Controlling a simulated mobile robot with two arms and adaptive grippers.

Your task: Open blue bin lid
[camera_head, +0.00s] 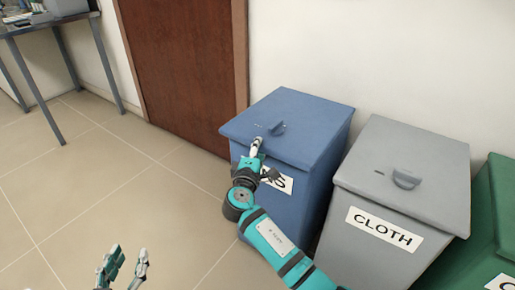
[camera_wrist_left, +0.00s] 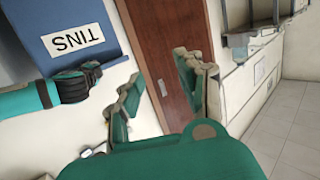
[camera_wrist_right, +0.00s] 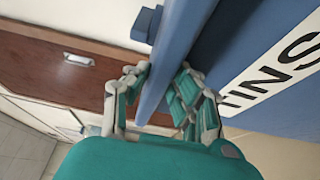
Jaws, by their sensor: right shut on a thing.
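The blue bin (camera_head: 320,190) stands against the wall with a TINS label on its front, partly hidden by my right arm. Its blue lid (camera_head: 310,113) lies over the top, with a small handle (camera_head: 278,128) near the front; I cannot tell whether it is slightly raised. My right gripper (camera_head: 258,148) is at the lid's front edge. In the right wrist view the lid's rim (camera_wrist_right: 176,50) runs between its fingers, which are shut on it. My left gripper (camera_head: 122,266) is open and empty, low and away from the bin.
A grey CLOTH bin (camera_head: 375,240) stands close to the right of the blue bin, then a green bin (camera_head: 490,220). A brown door (camera_head: 190,65) is behind on the left. A table (camera_head: 45,20) stands at far left. The tiled floor (camera_head: 110,170) between is clear.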

